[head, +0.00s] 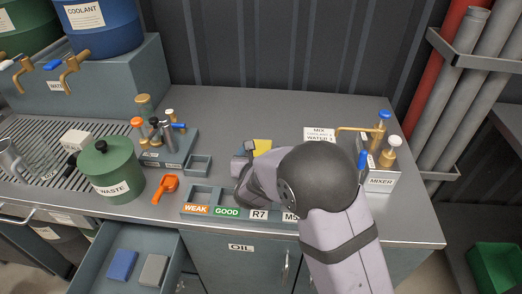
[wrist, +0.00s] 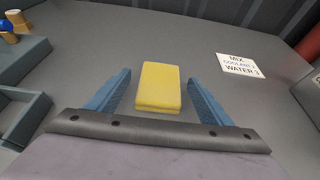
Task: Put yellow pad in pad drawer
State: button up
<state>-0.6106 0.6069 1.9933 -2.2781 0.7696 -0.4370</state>
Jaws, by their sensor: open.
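The yellow pad (wrist: 160,84) lies flat on the grey worktop. In the wrist view it sits between and just beyond the two blue fingers of my open gripper (wrist: 159,98), with clear space on both sides. In the head view the yellow pad (head: 262,147) is partly hidden behind my arm, and one finger of my gripper (head: 247,150) shows beside it. The pad drawer (head: 90,270) is the open drawer at lower left. A blue pad (head: 122,265) and a grey pad (head: 153,270) lie inside it.
A labelled tray row (head: 205,191) stands at the worktop's front edge, with an orange scoop (head: 166,188) and green waste bin (head: 111,170) to its left. The mixer (head: 378,180) stands at right. A white mix card (wrist: 240,65) lies right of the pad.

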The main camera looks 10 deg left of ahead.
jog(key=c, duration=1.1)
notch_tip(320, 180, up, 19)
jog(key=p, duration=0.9)
